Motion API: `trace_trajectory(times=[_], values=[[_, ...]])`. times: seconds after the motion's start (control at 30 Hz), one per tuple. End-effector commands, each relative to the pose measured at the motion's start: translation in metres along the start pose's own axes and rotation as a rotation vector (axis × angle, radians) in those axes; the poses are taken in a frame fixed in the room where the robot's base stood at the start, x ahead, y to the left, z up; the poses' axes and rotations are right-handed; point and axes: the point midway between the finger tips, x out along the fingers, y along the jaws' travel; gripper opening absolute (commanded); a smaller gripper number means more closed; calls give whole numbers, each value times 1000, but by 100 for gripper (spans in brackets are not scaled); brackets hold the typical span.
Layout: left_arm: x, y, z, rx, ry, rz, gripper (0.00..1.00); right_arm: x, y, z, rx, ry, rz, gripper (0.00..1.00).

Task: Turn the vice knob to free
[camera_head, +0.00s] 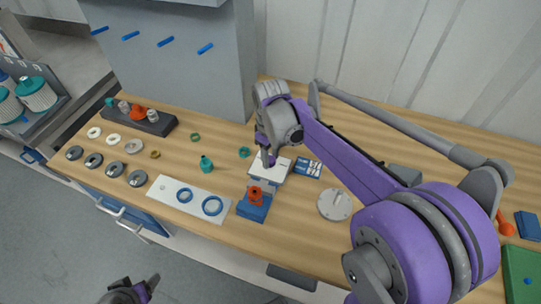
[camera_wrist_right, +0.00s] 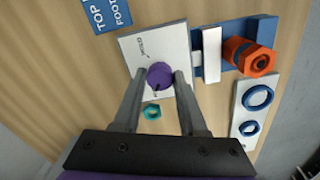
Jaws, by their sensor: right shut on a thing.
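The vice knob (camera_wrist_right: 160,76) is a round purple knob on a white plate (camera_wrist_right: 174,46) with small dark lettering along one side. A dark mark shows at the knob's lower edge in the right wrist view. My right gripper (camera_wrist_right: 158,77) is shut on the knob, one finger on each side. In the head view the right gripper (camera_head: 268,158) points down at the white plate (camera_head: 274,174) and hides the knob. The blue vice (camera_head: 250,212) beside it holds an orange hexagonal part (camera_head: 255,195). My left gripper (camera_head: 133,292) is at the bottom edge, partly cut off.
A white plate with two blue rings (camera_head: 168,184) lies left of the vice. A blue card (camera_head: 308,167) and a grey disc (camera_head: 335,204) lie to the right. A teal fitting (camera_head: 206,164) and several rings stand left. A tall grey cabinet (camera_head: 190,75) rises behind.

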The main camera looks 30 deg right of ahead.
Motion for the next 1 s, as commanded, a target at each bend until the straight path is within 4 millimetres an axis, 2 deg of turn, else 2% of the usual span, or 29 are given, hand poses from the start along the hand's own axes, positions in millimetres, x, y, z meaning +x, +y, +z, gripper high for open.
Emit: trace_trajectory(times=[0.03,0.17,0.47,0.57,1.0], values=[[0,0,0,0,0,0,74,-1,0,0,-1,1,1,47],[0,0,0,0,0,0,74,0,0,0,0,0,1,70],[0,0,0,0,0,0,74,-1,0,0,0,0,0,72],[-1,0,-1,0,1,0,74,-8,0,0,0,0,0,72],[-6,0,-6,0,5,0,74,-89,0,0,0,0,0,72]])
